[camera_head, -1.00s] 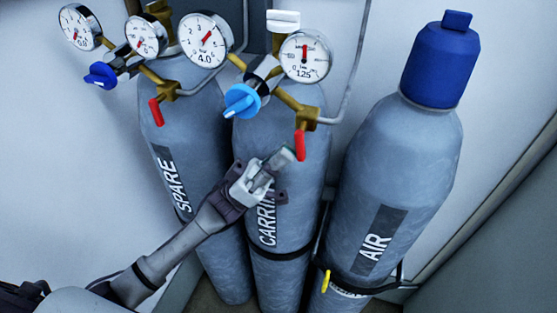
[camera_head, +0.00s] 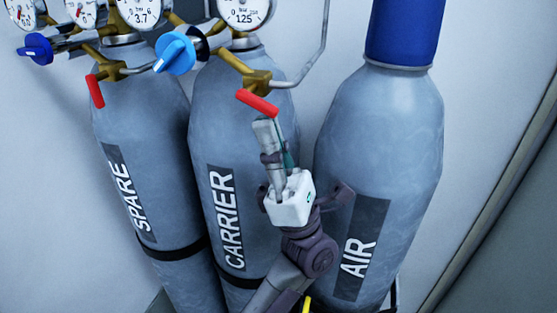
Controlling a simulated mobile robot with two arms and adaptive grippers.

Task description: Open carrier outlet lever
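The carrier cylinder (camera_head: 215,130) is the grey middle one, labelled CARRIER. Its brass outlet valve (camera_head: 256,82) has a red lever (camera_head: 257,103) that slants down to the right. The blue knob (camera_head: 175,53) sits left of the valve. My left gripper (camera_head: 271,128) is just below the lever, with its fingers pointing up at it. The fingertips are close to the lever's underside; I cannot tell whether they touch it. One finger largely hides the other, so the opening between them is unclear. My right gripper is not in view.
The spare cylinder (camera_head: 140,120) stands on the left, its red lever (camera_head: 95,91) hanging down. The air cylinder (camera_head: 385,145) with a blue cap (camera_head: 405,30) stands close on the right. Gauges and a grey pipe (camera_head: 312,62) are above.

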